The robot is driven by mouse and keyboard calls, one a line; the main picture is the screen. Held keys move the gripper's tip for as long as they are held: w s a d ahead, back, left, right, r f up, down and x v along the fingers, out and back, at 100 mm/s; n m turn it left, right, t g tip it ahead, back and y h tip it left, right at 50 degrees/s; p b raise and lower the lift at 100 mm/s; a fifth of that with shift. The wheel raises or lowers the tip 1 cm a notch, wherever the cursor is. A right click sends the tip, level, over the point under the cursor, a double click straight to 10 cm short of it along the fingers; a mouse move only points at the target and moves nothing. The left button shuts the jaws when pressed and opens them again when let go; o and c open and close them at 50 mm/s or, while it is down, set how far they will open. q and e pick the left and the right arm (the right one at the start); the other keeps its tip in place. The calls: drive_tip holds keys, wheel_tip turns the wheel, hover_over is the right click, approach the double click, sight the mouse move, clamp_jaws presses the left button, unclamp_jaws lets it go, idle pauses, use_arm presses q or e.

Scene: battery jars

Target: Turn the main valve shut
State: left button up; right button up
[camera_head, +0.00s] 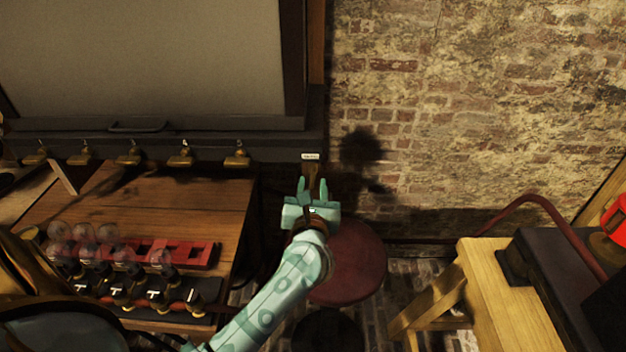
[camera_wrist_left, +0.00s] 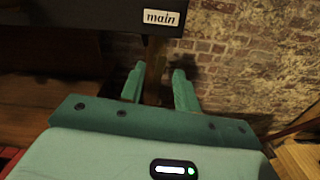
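A small white label reading "main" (camera_wrist_left: 161,17) sits on the dark rail in the left wrist view; in the camera_head view the label (camera_head: 311,157) is at the rail's right end. Below it hangs a narrow brown part (camera_head: 311,171), probably the main valve's handle; it also shows in the left wrist view (camera_wrist_left: 154,72). My left gripper (camera_head: 311,187) is just below the label with its fingers apart. In the left wrist view its fingertips (camera_wrist_left: 158,72) stand either side of the brown part; I cannot tell whether they touch it. My right gripper is not in view.
Several brass taps (camera_head: 180,158) line the dark rail (camera_head: 215,146) to the left. A wooden bench (camera_head: 190,205) holds a red rack (camera_head: 196,254) and glass jars (camera_head: 83,232). A round red stool (camera_head: 350,268) stands below my left arm. A brick wall (camera_head: 480,100) is behind.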

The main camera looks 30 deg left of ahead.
sight(313, 177)
use_arm(q)
drive_tip(key=shift+x, duration=1.25)
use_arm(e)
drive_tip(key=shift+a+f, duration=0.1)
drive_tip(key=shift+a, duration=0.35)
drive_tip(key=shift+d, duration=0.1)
use_arm(q)
clamp_jaws()
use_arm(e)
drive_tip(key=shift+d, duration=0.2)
